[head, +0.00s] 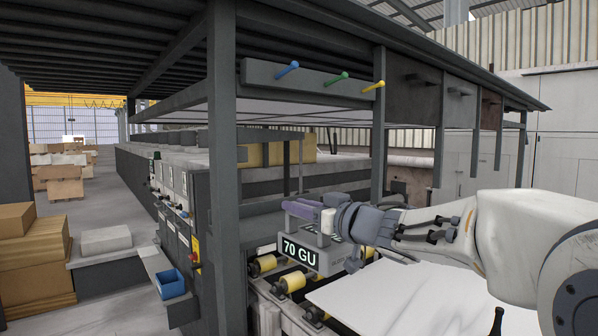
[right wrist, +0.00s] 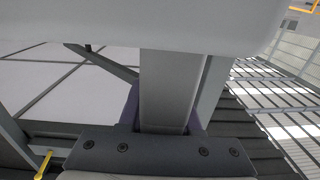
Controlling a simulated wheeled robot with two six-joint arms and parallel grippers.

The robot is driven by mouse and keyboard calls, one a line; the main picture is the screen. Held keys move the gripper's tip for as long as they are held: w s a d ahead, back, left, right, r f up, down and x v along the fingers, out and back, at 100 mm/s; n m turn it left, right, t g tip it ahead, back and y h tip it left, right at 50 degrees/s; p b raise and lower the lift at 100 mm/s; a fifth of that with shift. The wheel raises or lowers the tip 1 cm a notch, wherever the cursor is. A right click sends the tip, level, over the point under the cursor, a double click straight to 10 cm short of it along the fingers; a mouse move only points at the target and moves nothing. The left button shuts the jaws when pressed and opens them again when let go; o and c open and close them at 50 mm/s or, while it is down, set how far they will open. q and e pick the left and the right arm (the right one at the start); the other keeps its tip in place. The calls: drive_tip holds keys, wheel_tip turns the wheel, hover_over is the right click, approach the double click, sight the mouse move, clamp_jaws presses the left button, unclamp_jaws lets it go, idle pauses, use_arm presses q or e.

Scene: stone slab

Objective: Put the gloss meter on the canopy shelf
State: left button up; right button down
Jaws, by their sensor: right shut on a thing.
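The gloss meter (head: 312,259) is a grey box with a dark display reading "70 GU" in the head view. My right gripper (head: 318,212), with purple fingers, is shut on the upright grip on top of it. The meter hangs in front of the rollers, right of a dark post. In the right wrist view the grey grip (right wrist: 172,90) stands between the purple fingers (right wrist: 165,118). A pale, flat shelf-like panel (head: 290,113) under the canopy, seen edge-on, looks like the canopy shelf; its top is hidden. My left gripper is not in view.
A dark upright post (head: 222,170) and another post (head: 378,125) flank the opening. A grey rail with blue, green and yellow pegs (head: 310,80) crosses above. Yellow rollers (head: 292,281) and a white slab (head: 400,297) lie below. A blue bin (head: 171,284) is at left.

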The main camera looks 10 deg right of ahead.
drive_tip(key=r, duration=0.2)
drive_tip(key=s+r, duration=0.1)
drive_tip(key=r, duration=0.1)
drive_tip(key=shift+s+a+r, duration=0.1)
drive_tip(key=shift+a+r, duration=0.05)
drive_tip(key=shift+r, duration=0.15)
drive_tip(key=shift+p, duration=0.3)
drive_tip(key=shift+p, duration=0.3)
drive_tip(key=f+p+x, duration=0.2)
drive_tip(key=p+x, duration=0.1)
drive_tip(key=x, duration=1.9)
drive_tip(key=shift+d+f, duration=0.25)
drive_tip(key=shift+f, duration=0.05)
